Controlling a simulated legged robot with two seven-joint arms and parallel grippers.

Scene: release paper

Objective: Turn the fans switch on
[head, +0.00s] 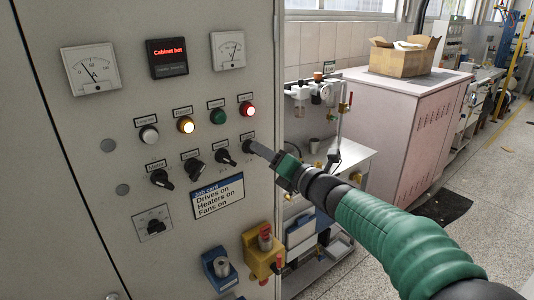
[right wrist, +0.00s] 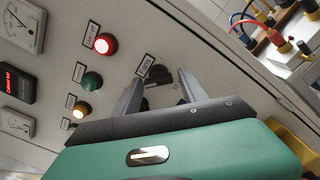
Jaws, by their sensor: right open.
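The fans switch is a black rotary knob (right wrist: 158,75) under a small label (right wrist: 145,65) that seems to read Fans. It is the rightmost in a row of knobs on the grey cabinet. My right gripper (head: 256,148) is at this knob and hides it in the head view. In the right wrist view the gripper (right wrist: 161,80) is open, with one finger on each side of the knob. I cannot tell whether the fingers touch it. The knob's exact pointer direction is hard to make out. My left gripper is out of view.
Other black knobs (head: 225,157) lie left of the gripper. Above are lamps, with amber (head: 186,125) and red (head: 247,109) lit. A job card (head: 218,197) says drives, heaters and fans on. A display (head: 167,58) reads Cabinet hot. A yellow box (head: 262,254) juts out below.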

